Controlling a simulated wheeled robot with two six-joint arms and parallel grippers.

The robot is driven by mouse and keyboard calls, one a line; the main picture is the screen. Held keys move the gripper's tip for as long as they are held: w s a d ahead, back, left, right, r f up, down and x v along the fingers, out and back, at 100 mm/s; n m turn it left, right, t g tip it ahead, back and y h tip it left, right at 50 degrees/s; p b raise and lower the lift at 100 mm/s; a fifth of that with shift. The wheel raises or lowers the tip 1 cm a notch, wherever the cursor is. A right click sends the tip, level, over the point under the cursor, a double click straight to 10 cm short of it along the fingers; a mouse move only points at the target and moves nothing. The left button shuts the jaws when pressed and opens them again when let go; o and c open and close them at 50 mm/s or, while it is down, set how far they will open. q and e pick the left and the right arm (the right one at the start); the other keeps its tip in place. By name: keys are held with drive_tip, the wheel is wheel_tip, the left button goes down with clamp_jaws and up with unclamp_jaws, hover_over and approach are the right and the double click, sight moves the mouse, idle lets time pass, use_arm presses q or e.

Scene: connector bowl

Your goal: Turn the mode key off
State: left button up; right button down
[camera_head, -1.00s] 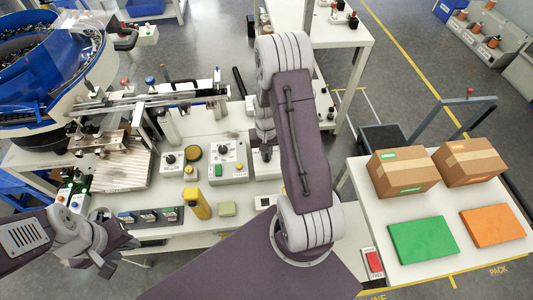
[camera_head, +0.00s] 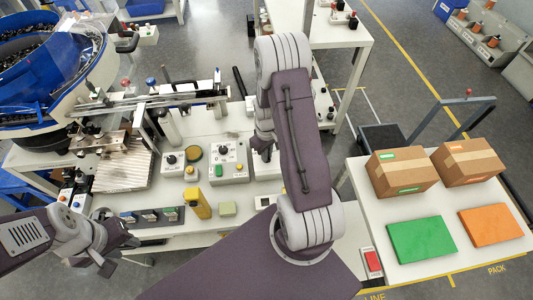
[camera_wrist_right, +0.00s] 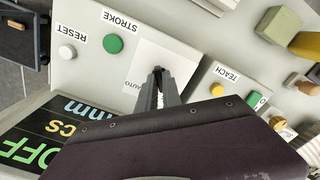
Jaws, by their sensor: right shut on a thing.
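The control box (camera_wrist_right: 140,50) with the mode key fills much of the right wrist view. It has a green STROKE button (camera_wrist_right: 113,44), a white RESET button (camera_wrist_right: 67,52) and an AUTO mark. My right gripper (camera_wrist_right: 158,76) is shut on the mode key beside AUTO; its fingers hide most of the key, so its angle is hard to tell. In the head view my right arm covers most of this box (camera_head: 264,168). My left gripper (camera_head: 120,258) is empty, fingers apart, at the lower left, off the table's front edge.
A dark display (camera_wrist_right: 40,135) reading OFF in green lies beside the box. A box with a yellow TEACH button (camera_wrist_right: 217,89) is on the other side. A yellow block (camera_head: 199,204) stands nearer the table's front. Cartons (camera_head: 403,172) sit on the right table.

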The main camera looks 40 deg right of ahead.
drive_tip(key=shift+n, duration=0.6)
drive_tip(key=c, duration=1.5)
unclamp_jaws()
wheel_tip(320, 180, up, 9)
drive_tip(key=shift+r, duration=0.1)
